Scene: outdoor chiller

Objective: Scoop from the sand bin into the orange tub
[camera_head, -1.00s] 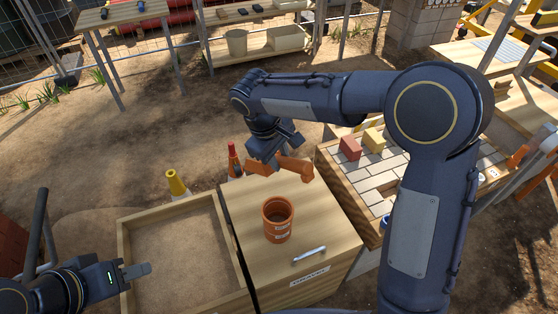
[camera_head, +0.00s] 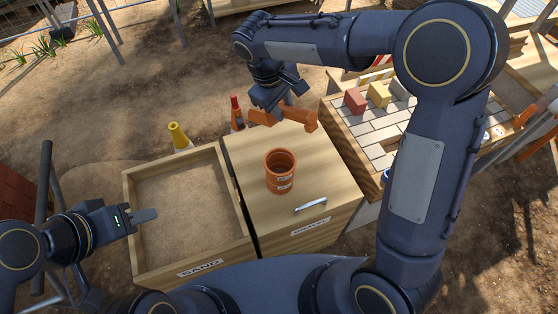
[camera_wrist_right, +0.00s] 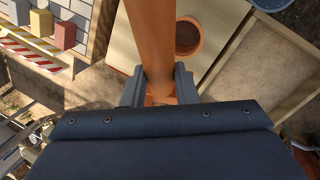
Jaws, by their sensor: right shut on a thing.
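The sand bin (camera_head: 200,267) is an open wooden box labelled SAND, with a broad bed of sand. The orange tub (camera_head: 280,183) stands upright on the wooden lid right of it. In the right wrist view the tub (camera_wrist_right: 188,36) shows a dark brown inside; I cannot tell what that is. My right gripper (camera_head: 264,108) is shut on an orange scoop (camera_head: 298,119), held above the lid's far end, beyond the tub. In the right wrist view its orange handle (camera_wrist_right: 152,45) runs between the fingers. My left gripper (camera_head: 144,217) is over the bin's left edge, seen side-on.
The lid's box (camera_head: 322,232) carries a GRAVEL label and a metal handle (camera_head: 310,206). At right, a paved bench holds a red block (camera_head: 355,100) and a yellow block (camera_head: 378,94).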

